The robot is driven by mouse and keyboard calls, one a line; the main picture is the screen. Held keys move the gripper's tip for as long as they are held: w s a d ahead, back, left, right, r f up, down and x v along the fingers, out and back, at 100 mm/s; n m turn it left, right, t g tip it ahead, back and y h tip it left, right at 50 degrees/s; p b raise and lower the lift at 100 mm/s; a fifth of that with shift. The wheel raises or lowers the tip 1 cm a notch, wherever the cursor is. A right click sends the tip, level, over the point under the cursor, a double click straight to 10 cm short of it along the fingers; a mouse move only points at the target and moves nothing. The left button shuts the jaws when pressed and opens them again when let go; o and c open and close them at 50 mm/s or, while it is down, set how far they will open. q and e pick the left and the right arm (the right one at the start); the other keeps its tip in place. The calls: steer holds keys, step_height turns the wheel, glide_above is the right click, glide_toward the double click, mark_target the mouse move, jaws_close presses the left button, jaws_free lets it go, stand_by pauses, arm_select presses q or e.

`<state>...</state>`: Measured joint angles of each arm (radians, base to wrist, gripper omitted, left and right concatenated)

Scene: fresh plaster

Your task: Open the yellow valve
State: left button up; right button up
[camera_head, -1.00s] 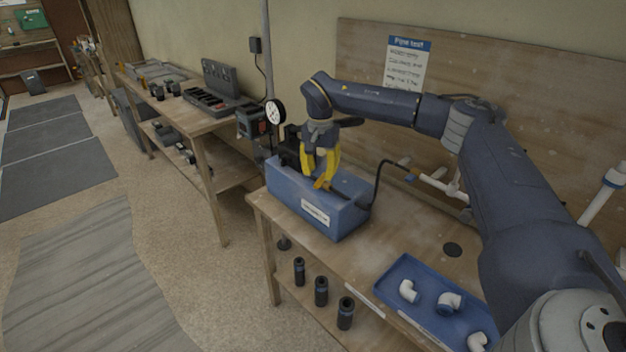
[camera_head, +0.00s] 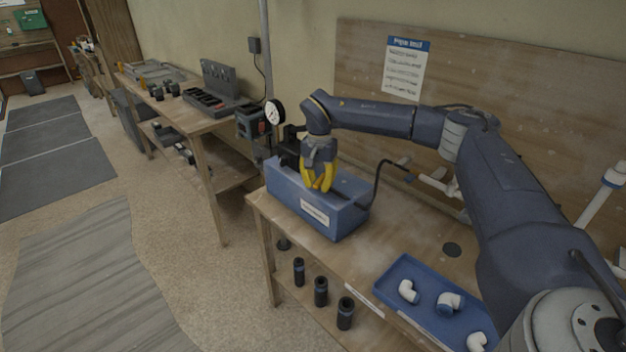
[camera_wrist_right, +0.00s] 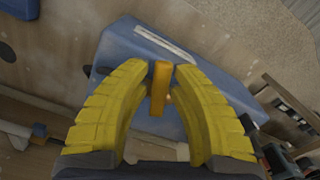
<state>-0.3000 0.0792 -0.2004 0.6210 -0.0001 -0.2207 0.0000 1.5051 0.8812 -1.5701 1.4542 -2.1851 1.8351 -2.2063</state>
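The yellow valve handle, a short orange-yellow bar (camera_wrist_right: 160,92), stands on a blue box (camera_head: 345,222) on the workbench. My right gripper (camera_head: 319,190) has yellow fingers and is down at the top of the box. In the right wrist view, its fingertips (camera_wrist_right: 161,68) are on either side of the handle, with narrow gaps showing, so it looks open around the bar rather than shut on it. In the head view the fingers hide most of the handle. My left gripper is not in view.
A black bent hose (camera_head: 377,180) rises beside the box. A round gauge (camera_head: 274,113) is behind it. A blue tray (camera_head: 408,270) with white pipe elbows lies at the bench front. Black cylinders (camera_head: 321,291) stand on the shelf below. A second bench (camera_head: 203,125) is at left.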

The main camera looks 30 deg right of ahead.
jaws_close()
steer(key=n, duration=0.2)
steer(key=d+n, duration=0.1)
steer(key=n, duration=0.1)
steer(key=shift+s+d, duration=0.2)
steer(key=shift+s, duration=0.2)
steer(key=n, duration=0.2)
steer(key=d+n, duration=0.1)
steer(key=n, duration=0.1)
steer(key=shift+s+d, duration=0.1)
steer(key=shift+s, duration=0.3)
steer(key=shift+o, duration=2)
jaws_free()
